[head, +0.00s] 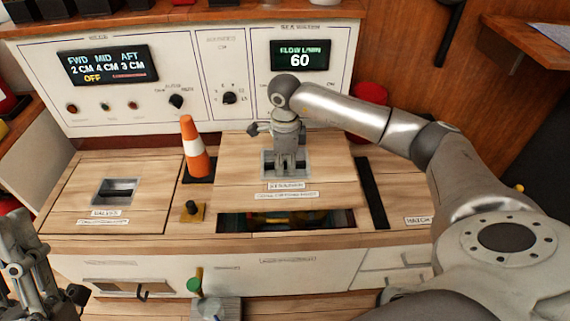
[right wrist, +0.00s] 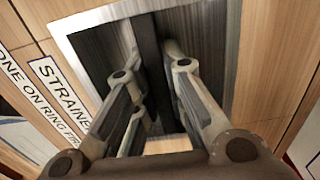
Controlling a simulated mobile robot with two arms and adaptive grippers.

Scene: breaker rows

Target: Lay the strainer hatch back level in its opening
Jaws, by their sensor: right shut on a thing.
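The strainer hatch (head: 237,170) is a pale wooden panel in the middle of the counter. A dark gap of its opening (head: 232,222) shows along its front edge, with coloured parts inside. The panel does not sit flush; how far it tilts is hard to tell. My right gripper (head: 287,172) is above the metal recess in the hatch. In the right wrist view its fingers (right wrist: 155,85) are shut on the dark pull bar (right wrist: 148,45) inside the metal recess (right wrist: 98,48). My left gripper (head: 50,285) is at the lower left, away from the hatch; its jaw state is unclear.
An orange and white cone (head: 194,150) stands close left of the hatch. A yellow-based black knob (head: 191,211) is in front of it. Another hatch with a recess (head: 115,191) lies at left. A dark slot (head: 371,193) runs at right. The control panel (head: 215,60) rises behind.

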